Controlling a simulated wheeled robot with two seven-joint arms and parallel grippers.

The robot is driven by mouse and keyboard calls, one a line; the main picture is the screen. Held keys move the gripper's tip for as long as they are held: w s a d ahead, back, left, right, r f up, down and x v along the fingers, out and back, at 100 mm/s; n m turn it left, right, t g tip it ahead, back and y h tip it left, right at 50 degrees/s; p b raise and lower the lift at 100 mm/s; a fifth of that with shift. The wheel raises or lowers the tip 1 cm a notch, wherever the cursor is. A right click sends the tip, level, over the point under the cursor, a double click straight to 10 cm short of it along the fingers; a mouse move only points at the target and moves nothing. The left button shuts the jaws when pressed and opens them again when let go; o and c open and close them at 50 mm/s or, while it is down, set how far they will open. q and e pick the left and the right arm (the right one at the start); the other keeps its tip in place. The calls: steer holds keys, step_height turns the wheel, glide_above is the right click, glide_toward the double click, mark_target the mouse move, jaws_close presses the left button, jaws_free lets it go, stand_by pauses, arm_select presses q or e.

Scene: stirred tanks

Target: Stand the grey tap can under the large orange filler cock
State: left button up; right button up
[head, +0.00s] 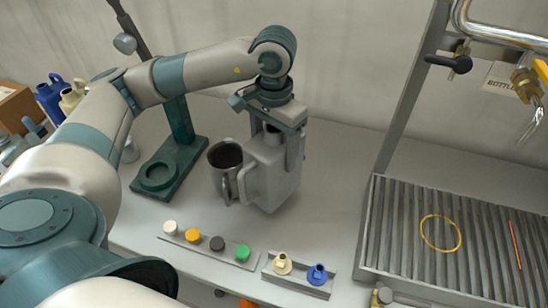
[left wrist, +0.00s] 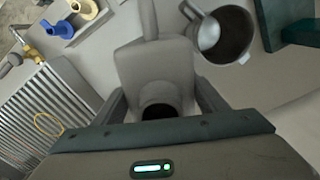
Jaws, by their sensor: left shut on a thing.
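The grey tap can (head: 272,178), with a side handle and a neck on top, is in the middle of the bench in the head view. My left gripper (head: 272,140) comes down from above and is shut on it around the neck. The can also fills the middle of the left wrist view (left wrist: 150,62), its dark mouth between the fingers. I cannot tell whether its base touches the bench. An orange part (head: 541,72), possibly the large filler cock's handle, is cut off at the right edge, beside a brass tap (head: 524,82). My right gripper is not in view.
A metal jug (head: 226,170) stands close left of the can, beside a green stand (head: 160,178). Coloured caps sit on a strip (head: 209,247) in front, with a cream and a blue fitting nearby. A slatted drain grate (head: 400,225) at right bears a yellow ring (head: 440,247) and an orange line.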

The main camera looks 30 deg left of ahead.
arm_select(q)
step_height(320, 180, down, 3)
steer(key=shift+f+p, duration=0.2)
steer(key=shift+p, duration=0.5)
steer(key=shift+f, duration=0.15)
steer(key=o, duration=1.7)
steer(key=shift+c, duration=0.2)
